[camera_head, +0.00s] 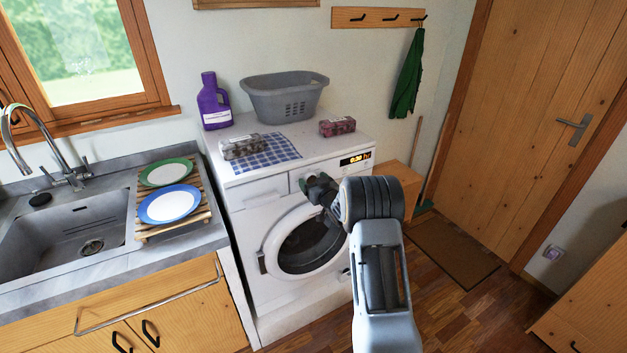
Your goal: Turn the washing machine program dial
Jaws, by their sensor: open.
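The white washing machine (262,193) stands in the middle, with a round dark door (308,243) at its front. A lit display (355,159) shows at the right of its control panel. My gripper (312,184) is open in front of the control panel, just left of the display. The program dial cannot be made out; the gripper covers that part of the panel. I cannot tell whether the fingers touch anything there. My arm reaches up from the lower right and hides the right part of the machine's front.
A sink counter (202,240) adjoins on the left. Floor (440,320) is free at lower right.

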